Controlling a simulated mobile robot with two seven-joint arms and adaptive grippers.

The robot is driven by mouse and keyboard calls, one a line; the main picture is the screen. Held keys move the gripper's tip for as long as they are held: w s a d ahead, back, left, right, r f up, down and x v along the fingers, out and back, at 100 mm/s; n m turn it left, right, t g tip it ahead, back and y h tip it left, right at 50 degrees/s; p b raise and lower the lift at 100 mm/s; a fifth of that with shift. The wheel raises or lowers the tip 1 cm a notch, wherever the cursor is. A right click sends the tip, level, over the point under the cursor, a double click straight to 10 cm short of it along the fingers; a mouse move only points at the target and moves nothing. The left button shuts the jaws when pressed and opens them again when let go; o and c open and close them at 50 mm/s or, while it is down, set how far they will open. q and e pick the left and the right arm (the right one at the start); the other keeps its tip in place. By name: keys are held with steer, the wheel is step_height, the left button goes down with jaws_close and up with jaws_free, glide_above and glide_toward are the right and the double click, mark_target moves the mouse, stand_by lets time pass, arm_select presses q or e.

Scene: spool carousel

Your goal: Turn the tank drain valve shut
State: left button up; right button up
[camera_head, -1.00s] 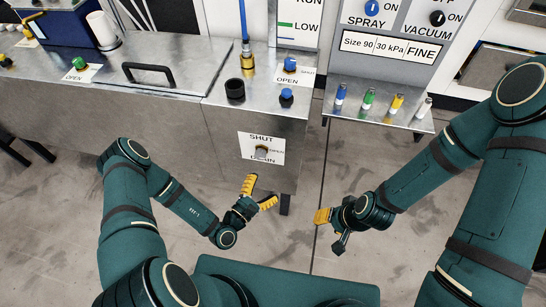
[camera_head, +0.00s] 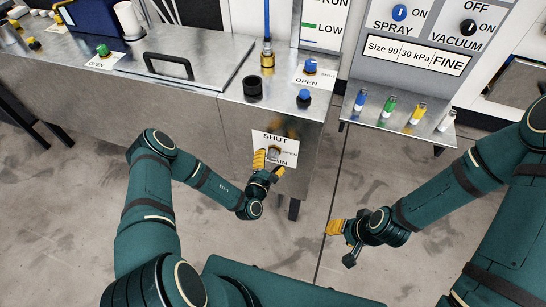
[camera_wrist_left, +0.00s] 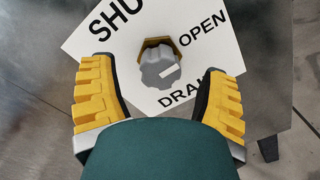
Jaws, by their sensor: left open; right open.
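The drain valve is a grey lobed knob (camera_wrist_left: 160,68) with a white line on it, set on a brass hex fitting. It sits on a white label (camera_wrist_left: 107,52) with SHUT, OPEN and DRAIN lettering on the tank's front face. In the wrist view the knob's white line points toward the upper right, roughly toward OPEN. My left gripper (camera_head: 268,165) is open in front of the valve, its yellow fingers either side of the knob and apart from it. In the head view the gripper partly hides the knob. My right gripper (camera_head: 336,228) is open and empty, away to the right above the floor.
The tank's metal top (camera_head: 225,90) carries a black cap (camera_head: 253,88), two blue knobs (camera_head: 304,97) and a black handle (camera_head: 154,65). A shelf (camera_head: 370,112) with several coloured vials stands at the right.

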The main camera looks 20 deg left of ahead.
arm_select(q)
steer(key=shift+w+d, duration=0.1)
steer(key=shift+w, duration=1.15)
steer(key=c, duration=1.2)
steer(key=shift+r+n, duration=0.1)
steer(key=shift+n, duration=0.2)
steer(key=n+p, duration=0.1)
steer(key=n, duration=0.1)
steer(key=shift+n+p, duration=0.4)
steer(key=n+p, duration=0.1)
steer(key=n, duration=0.3)
steer(key=shift+n+p, duration=0.3)
steer(key=n, duration=0.4)
steer(key=shift+a+n+p, duration=0.2)
steer(key=shift+n+p, duration=0.2)
steer(key=n, duration=0.5)
steer(key=shift+n+y, duration=0.3)
steer(key=shift+t, duration=0.3)
